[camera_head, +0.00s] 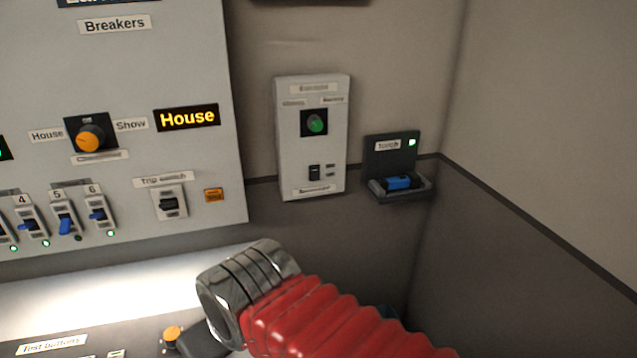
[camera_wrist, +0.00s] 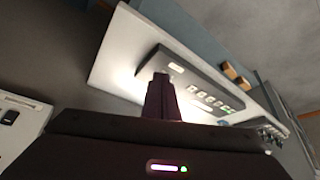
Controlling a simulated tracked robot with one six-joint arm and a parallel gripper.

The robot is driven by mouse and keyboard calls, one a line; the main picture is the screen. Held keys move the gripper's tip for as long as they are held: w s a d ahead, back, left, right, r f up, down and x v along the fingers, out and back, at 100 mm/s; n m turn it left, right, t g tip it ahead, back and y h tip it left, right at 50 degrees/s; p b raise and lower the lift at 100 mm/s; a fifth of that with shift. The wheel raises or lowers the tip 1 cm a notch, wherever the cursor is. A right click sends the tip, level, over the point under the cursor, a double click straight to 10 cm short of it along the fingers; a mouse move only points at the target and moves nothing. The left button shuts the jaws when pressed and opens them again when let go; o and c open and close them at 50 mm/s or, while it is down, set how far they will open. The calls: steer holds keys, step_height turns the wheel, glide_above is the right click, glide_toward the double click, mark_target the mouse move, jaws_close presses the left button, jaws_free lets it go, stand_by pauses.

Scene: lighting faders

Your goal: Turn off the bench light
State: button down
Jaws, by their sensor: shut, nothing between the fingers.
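The bench light's glow falls as a bright white patch on the bench top (camera_head: 60,300) in the head view, and the bench is also brightly lit in the wrist view (camera_wrist: 118,70). No lamp and no control labelled for the bench light can be made out. An orange knob (camera_head: 172,332) shows at the bottom of the head view, beside a dark part I cannot identify. My gripper (camera_wrist: 161,78) is shut and empty in the wrist view, its dark fingers in front of the bench.
A breaker panel (camera_head: 200,60) with an orange House/Show knob (camera_head: 90,139), blue switches and a trip switch (camera_head: 169,203) fills the left. A grey switch box (camera_head: 290,150) and a torch holder (camera_head: 378,150) are on the back wall. A button box (camera_wrist: 192,80) sits on the bench.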

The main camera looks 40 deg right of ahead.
mark_target(315, 178)
steer(key=w+d+r+m+t+h, duration=0.1)
steer(key=w+d+m+t+h, duration=0.15)
steer(key=w+d, duration=0.6)
steer(key=w+d+m+t+h, duration=0.1)
steer(key=w+d+t+h, duration=0.3)
steer(key=d, duration=0.7)
steer(key=d+m+t+h, duration=0.1)
steer(key=d+m+t, duration=0.1)
steer(key=d, duration=1.8)
steer(key=shift+w, duration=0.15)
steer(key=shift+t+h, duration=0.25)
steer(key=x, duration=1.4)
steer(key=shift+a, duration=0.1)
